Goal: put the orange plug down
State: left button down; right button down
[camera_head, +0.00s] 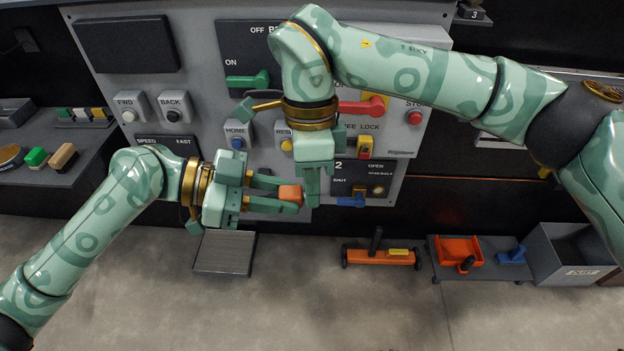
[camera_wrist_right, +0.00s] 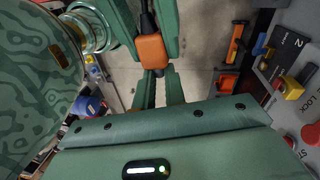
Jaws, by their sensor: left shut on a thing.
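The orange plug (camera_head: 291,193) is held at the fingertips of my left gripper (camera_head: 280,195). That gripper is shut on it, in front of the lower part of the panel. My right gripper (camera_head: 312,190) points down just beside the plug. In the right wrist view, the plug (camera_wrist_right: 152,52) sits in the upper middle, between two long green fingers, with dark parts at its ends. The fingers of my right gripper (camera_wrist_right: 158,92) show below it with a gap between them. I cannot tell if they touch the plug.
The grey control panel (camera_head: 225,100) with levers and buttons stands close behind both grippers. A small grey ramp-like plate (camera_head: 224,252) lies below. An orange tool (camera_head: 380,257), a low shelf (camera_head: 470,272) and a grey bin (camera_head: 570,255) are at the lower right. Open floor lies in front.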

pick_arm(q)
jog(key=c, duration=1.1)
grip_release()
jog(key=shift+s+d+r, duration=0.1)
jog(key=shift+s, duration=0.05)
